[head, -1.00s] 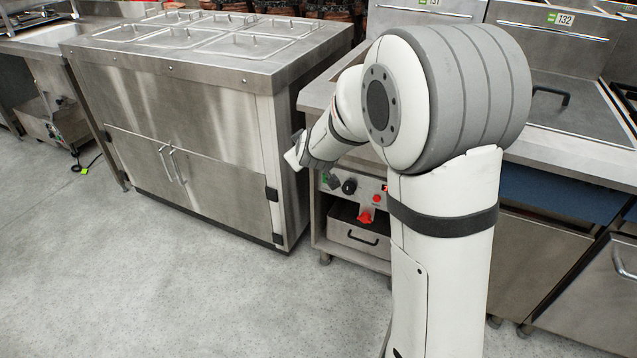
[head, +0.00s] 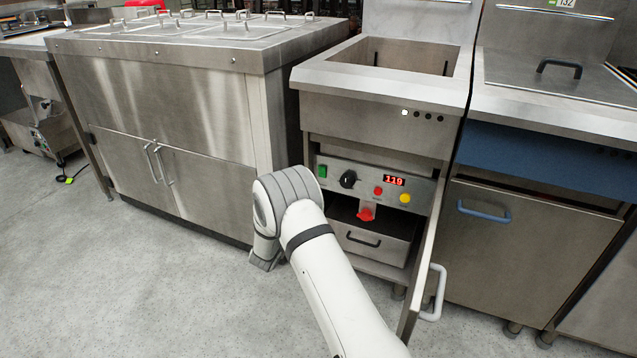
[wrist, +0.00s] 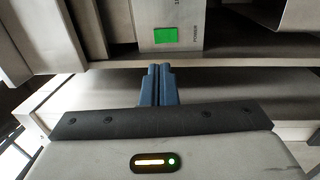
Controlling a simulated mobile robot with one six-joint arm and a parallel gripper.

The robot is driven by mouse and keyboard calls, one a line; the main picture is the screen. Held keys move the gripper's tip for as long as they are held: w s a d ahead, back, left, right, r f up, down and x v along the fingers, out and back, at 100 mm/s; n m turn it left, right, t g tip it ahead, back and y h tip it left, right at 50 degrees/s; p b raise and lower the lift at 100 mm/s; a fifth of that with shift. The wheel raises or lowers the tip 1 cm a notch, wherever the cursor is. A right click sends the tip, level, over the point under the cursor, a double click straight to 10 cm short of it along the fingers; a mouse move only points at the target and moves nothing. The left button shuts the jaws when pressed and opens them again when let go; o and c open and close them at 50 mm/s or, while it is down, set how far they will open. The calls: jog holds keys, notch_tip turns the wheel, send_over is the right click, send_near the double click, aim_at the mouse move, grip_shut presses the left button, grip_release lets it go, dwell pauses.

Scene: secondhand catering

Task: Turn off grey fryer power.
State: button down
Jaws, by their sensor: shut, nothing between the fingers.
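The grey fryer (head: 375,118) stands in the middle of the head view, its cabinet open at the front. Inside is a control panel (head: 352,168) with a green switch (head: 322,171) at its left end, a black knob (head: 348,179), red and yellow buttons and a red display (head: 394,181) reading 119. In the wrist view the green switch (wrist: 164,36) has the label POWER beside it. My gripper (wrist: 160,72) is shut and empty, its blue fingertips just below the switch in that picture; I cannot tell whether they touch the panel. The head view does not show the fingertips clearly.
The fryer's open door (head: 428,250) juts out on the right. A red-handled valve (head: 366,213) and a drawer (head: 375,240) sit below the panel. A steel cabinet (head: 200,110) stands left, a blue-fronted fryer (head: 540,160) right.

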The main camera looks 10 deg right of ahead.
aim_at(323, 170)
jog(key=shift+w, duration=0.1)
jog(key=b+x, duration=0.5)
jog(key=x, duration=0.7)
jog(key=shift+w+d, duration=0.2)
jog(key=shift+w, duration=0.05)
jog(key=shift+w+d+r+b, duration=0.15)
jog(key=shift+w+d+b, duration=0.15)
jog(key=shift+w, duration=0.25)
jog(key=shift+r, duration=0.1)
